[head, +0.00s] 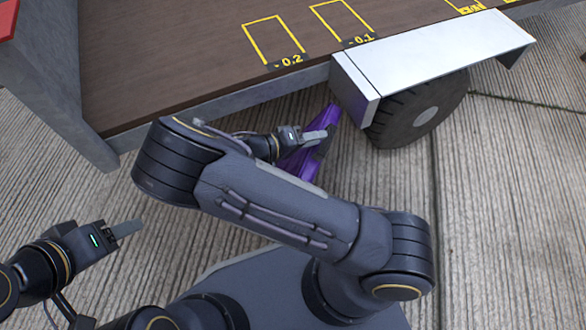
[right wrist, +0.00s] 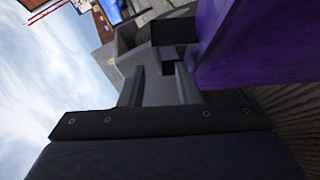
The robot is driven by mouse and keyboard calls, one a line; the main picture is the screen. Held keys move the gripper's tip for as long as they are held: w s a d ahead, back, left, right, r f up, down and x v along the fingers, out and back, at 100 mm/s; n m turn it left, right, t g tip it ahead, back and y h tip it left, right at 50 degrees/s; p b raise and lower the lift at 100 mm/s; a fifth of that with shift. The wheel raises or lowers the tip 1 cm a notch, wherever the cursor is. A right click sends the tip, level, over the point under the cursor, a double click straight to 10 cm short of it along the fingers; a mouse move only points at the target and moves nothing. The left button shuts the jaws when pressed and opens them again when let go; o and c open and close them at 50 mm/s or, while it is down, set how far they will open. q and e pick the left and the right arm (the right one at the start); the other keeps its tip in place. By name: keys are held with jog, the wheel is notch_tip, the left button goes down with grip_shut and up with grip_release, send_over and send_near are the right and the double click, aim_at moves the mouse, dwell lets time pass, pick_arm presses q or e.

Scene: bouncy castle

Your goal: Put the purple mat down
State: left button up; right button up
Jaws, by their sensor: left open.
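The purple mat (head: 299,160) is below the trailer's edge in the head view, beside my right gripper (head: 322,138) and partly hidden by my right arm. The mat looks tilted, and I cannot tell whether it touches the ground. In the right wrist view, a broad purple face of the mat (right wrist: 255,45) fills the upper right, close beside the fingers of my right gripper (right wrist: 158,88). The fingers show a gap, but I cannot tell whether they grip part of the mat. My left gripper (head: 125,229) is open and empty at the lower left, away from the mat.
A trailer with a brown deck (head: 190,55) and yellow-marked rectangles spans the top. Its silver fender (head: 440,55) and black tyre (head: 420,112) are just right of the mat. Grooved grey ground (head: 500,200) is clear at the right.

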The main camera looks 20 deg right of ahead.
jog(key=b+x, duration=0.1)
jog(key=x, duration=0.2)
jog(key=shift+w+d, duration=0.1)
jog(key=shift+d, duration=0.2)
grip_shut()
dwell(1.2)
